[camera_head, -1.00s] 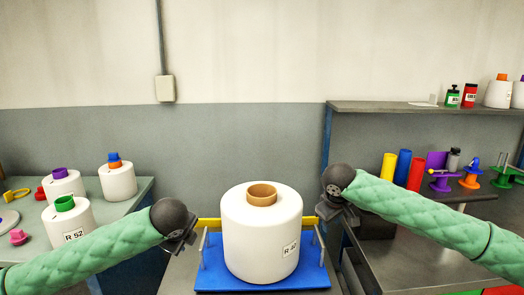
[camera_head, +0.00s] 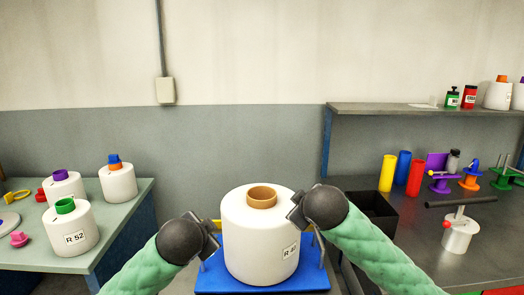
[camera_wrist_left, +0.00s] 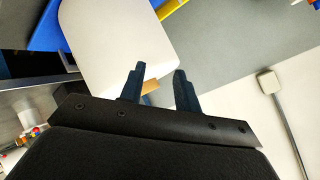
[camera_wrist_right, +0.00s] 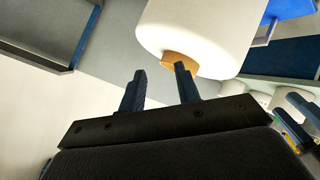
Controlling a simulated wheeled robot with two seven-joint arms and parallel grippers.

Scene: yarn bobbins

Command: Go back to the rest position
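A large white bobbin (camera_head: 260,235) with a brown core stands upright on a blue tray (camera_head: 262,287) in the middle of the head view. My left gripper (camera_head: 212,236) is left of the bobbin. In the left wrist view its two fingers (camera_wrist_left: 157,85) are apart with nothing held between them, and the bobbin (camera_wrist_left: 110,40) lies beyond. My right gripper (camera_head: 292,212) is at the bobbin's upper right. In the right wrist view its fingers (camera_wrist_right: 160,85) are apart and empty, with the bobbin (camera_wrist_right: 195,32) beyond them. I cannot tell whether either gripper touches the bobbin.
A table (camera_head: 108,245) at the left holds several smaller bobbins. The right bench (camera_head: 430,262) carries a dark box (camera_head: 372,208), coloured tubes, spool stands and a white can with a dark handle (camera_head: 458,232). A shelf (camera_head: 400,107) with bottles is above it.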

